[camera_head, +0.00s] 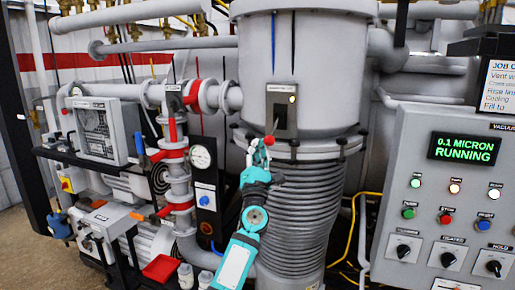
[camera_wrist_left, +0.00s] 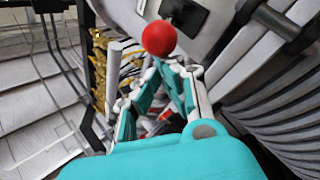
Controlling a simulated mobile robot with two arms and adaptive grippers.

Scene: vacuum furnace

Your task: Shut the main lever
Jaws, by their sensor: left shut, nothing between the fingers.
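The main lever appears to be the one on the dark slotted plate (camera_head: 286,118) at the front of the big grey vessel. Its red ball knob (camera_head: 269,140) sits below the plate, and the knob also shows large in the left wrist view (camera_wrist_left: 159,39). My teal left gripper (camera_head: 260,153) is at the knob, with its fingers pointing up. In the left wrist view the fingertips (camera_wrist_left: 174,67) are together just below the knob, with nothing between them. I cannot tell whether they touch the knob. My right gripper is in neither view.
A grey control panel (camera_head: 455,190) with buttons, knobs and a "0.1 MICRON RUNNING" display stands at the right. Pipes, a round gauge (camera_head: 201,158) and red-handled valves crowd the left. A ribbed grey bellows (camera_head: 300,220) lies behind my left arm.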

